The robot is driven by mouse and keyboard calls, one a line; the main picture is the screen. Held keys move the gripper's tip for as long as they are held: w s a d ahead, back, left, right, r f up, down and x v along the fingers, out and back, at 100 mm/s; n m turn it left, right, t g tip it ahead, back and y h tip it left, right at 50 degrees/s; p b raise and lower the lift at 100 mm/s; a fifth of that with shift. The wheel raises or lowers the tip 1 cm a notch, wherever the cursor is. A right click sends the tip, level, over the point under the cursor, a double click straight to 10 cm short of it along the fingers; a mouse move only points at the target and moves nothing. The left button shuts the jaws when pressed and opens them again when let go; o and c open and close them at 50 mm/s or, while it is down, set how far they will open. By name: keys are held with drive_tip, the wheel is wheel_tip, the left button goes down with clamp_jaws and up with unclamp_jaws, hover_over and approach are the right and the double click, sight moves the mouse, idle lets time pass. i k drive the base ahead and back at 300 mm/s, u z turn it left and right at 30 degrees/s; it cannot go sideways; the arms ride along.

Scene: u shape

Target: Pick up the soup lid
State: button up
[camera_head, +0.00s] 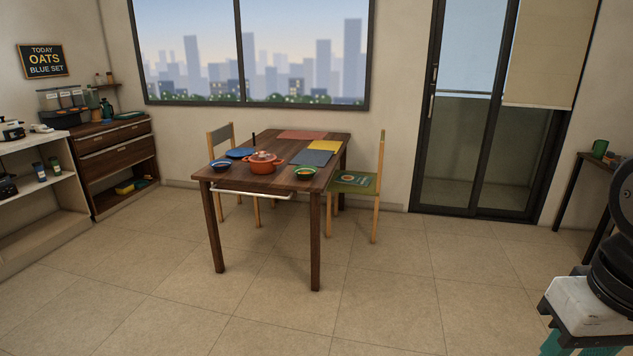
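An orange soup pot (263,166) with two side handles stands on the dark wooden table (224,179), near its front edge. A small rounded lid (263,155) appears to sit on top of the pot; its details are too small to make out. My gripper is not in view.
Bowls (221,166) (305,173) stand either side of the pot, with coloured placemats (311,158) behind. A towel bar (252,194) runs along the table's front. Chairs (359,183) stand at the sides. The floor (190,300) in front is clear.

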sight(272, 157)
drive_tip(key=i, duration=2)
drive_tip(key=u, duration=1)
drive_tip(key=i, duration=2)
drive_tip(key=z, duration=1.2)
